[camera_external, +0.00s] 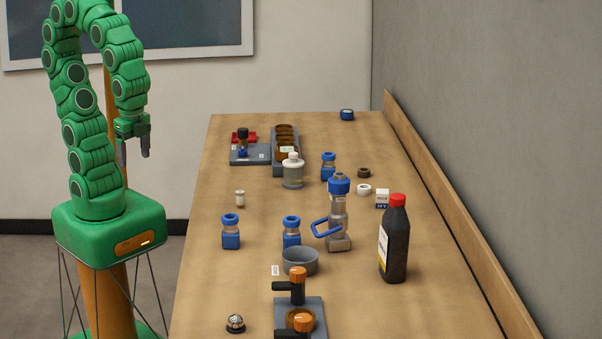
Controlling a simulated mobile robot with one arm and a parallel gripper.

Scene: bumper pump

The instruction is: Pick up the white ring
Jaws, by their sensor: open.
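The white ring (364,189) lies flat on the wooden table, right of the middle, just in front of a dark brown ring (364,173) and left of a small white box. My gripper (133,155) hangs down at the end of the green arm, left of the table and well away from the ring. Its two dark fingers are apart, with nothing seen between them.
Near the white ring stand a small white box (382,199), a black bottle with red cap (395,240), a blue-topped pump (339,212) and a blue-capped jar (328,166). A raised wooden edge (450,210) runs along the right. The far right tabletop is mostly clear.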

